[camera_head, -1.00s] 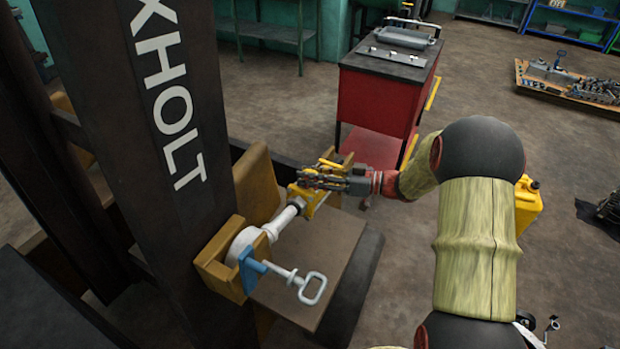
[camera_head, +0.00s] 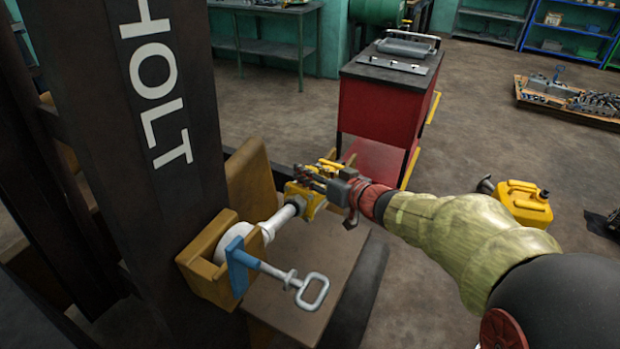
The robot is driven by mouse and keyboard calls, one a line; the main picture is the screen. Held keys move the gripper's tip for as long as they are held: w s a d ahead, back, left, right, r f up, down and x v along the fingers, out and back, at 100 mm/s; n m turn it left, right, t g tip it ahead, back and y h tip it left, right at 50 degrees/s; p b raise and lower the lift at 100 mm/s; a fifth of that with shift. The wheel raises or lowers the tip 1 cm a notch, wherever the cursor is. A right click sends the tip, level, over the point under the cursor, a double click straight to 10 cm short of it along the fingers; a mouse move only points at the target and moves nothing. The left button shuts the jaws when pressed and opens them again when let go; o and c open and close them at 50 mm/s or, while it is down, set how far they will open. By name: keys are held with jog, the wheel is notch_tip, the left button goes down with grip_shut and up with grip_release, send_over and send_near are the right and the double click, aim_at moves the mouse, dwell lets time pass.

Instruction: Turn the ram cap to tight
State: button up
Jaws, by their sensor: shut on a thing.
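The ram is a white cylinder with a pale rod (camera_head: 281,219), lying across a tan bracket (camera_head: 212,262) on the forklift. A yellow piece (camera_head: 306,200), which looks like the ram cap, sits at the rod's far end. My gripper (camera_head: 318,184) is at this yellow piece, with its fingers around it and shut on it. The fingers and the yellow parts overlap, so the exact contact is hidden. A blue clamp (camera_head: 238,266) with a grey looped handle (camera_head: 312,291) is at the ram's near end.
The black mast (camera_head: 170,130) with white lettering stands close on the left. A brown plate (camera_head: 310,270) lies below the ram. A red cabinet (camera_head: 375,110) stands behind, and a yellow can (camera_head: 525,205) is on the floor at right. Open floor lies between them.

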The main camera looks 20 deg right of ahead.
jog(key=shift+r+m+h, duration=0.2)
jog(key=shift+m+h, duration=1.4)
jog(key=shift+h, duration=0.9)
jog(key=shift+a+m+h, duration=0.1)
jog(key=shift+m+h, duration=0.6)
jog(key=shift+h, duration=0.3)
jog(key=shift+w+m+g+h+p, duration=0.1)
jog(key=shift+m+g+h+p, duration=0.4)
jog(key=shift+h+p, duration=0.6)
jog(key=shift+m+g+h+p, duration=0.2)
jog(key=shift+m+h+p, duration=0.55)
jog(key=shift+p, duration=0.65)
jog(key=shift+f+m+g+h+p, duration=0.15)
jog(key=shift+m+g+h+p, duration=0.4)
jog(key=shift+p, duration=0.55)
jog(key=o, duration=1.2)
notch_tip(320, 180, up, 10)
jog(key=shift+f, duration=0.1)
jog(key=shift+c, duration=0.2)
